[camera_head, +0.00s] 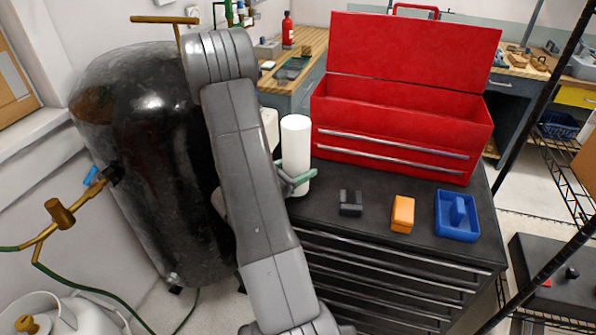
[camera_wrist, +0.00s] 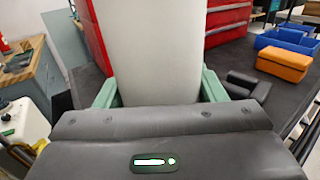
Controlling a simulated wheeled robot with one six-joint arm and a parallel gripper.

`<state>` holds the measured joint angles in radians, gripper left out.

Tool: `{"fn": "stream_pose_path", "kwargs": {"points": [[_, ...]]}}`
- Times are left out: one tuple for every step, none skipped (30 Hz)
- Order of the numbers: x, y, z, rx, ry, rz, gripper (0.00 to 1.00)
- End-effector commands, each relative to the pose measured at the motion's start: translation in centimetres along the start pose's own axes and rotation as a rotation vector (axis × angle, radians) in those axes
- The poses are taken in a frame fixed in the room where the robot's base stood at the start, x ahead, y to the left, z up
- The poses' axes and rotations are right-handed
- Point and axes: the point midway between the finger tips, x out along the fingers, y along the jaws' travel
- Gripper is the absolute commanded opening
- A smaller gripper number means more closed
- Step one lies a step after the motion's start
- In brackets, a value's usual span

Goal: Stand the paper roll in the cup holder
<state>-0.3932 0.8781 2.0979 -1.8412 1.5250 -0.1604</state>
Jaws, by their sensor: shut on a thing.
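The white paper roll (camera_head: 296,139) is upright near the left end of the black cabinet top, in front of the red toolbox's left side. My gripper (camera_head: 299,178) is shut on its lower part. In the wrist view the roll (camera_wrist: 153,45) fills the space between the green fingertips of my gripper (camera_wrist: 158,90). Its lower end is hidden there, and I cannot tell whether it touches the top. To its right are a small dark notched piece (camera_head: 350,209) and a blue open tray-like piece with a raised middle (camera_head: 443,228). I cannot tell which is the cup holder.
An orange block (camera_head: 402,214) lies between the dark piece and the blue one. The open red toolbox (camera_head: 390,160) stands behind them. The cabinet top (camera_head: 325,220) is bare between the roll and the dark piece. A large black tank (camera_head: 140,170) stands at left.

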Motion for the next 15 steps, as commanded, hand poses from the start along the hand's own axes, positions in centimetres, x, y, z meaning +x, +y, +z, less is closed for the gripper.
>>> {"fn": "stream_pose_path", "kwargs": {"points": [[0.0, 0.0, -0.5, -0.002, 0.0, 0.0, 0.37], [0.0, 0.0, -0.8, -0.002, 0.0, 0.0, 0.37], [0.0, 0.0, -1.1, -0.002, 0.001, 0.0, 0.37], [0.0, 0.0, -1.2, -0.001, 0.0, 0.0, 0.37], [0.0, 0.0, -1.4, 0.0, 0.0, 0.0, 0.37], [0.0, 0.0, -1.4, 0.001, 0.0, 0.0, 0.37], [0.0, 0.0, -1.4, 0.002, 0.0, 0.0, 0.37], [0.0, 0.0, -1.5, 0.002, 0.0, 0.0, 0.37], [0.0, 0.0, -1.5, 0.002, -0.001, 0.0, 0.37], [0.0, 0.0, -1.4, 0.002, -0.001, 0.0, 0.37], [0.0, 0.0, -1.4, 0.002, -0.001, 0.0, 0.37], [0.0, 0.0, -1.4, 0.002, -0.001, 0.0, 0.37], [0.0, 0.0, -1.5, 0.002, 0.0, 0.0, 0.37], [0.0, 0.0, -1.5, 0.002, 0.0, 0.0, 0.37], [0.0, 0.0, -1.6, 0.002, 0.0, 0.0, 0.37]]}}
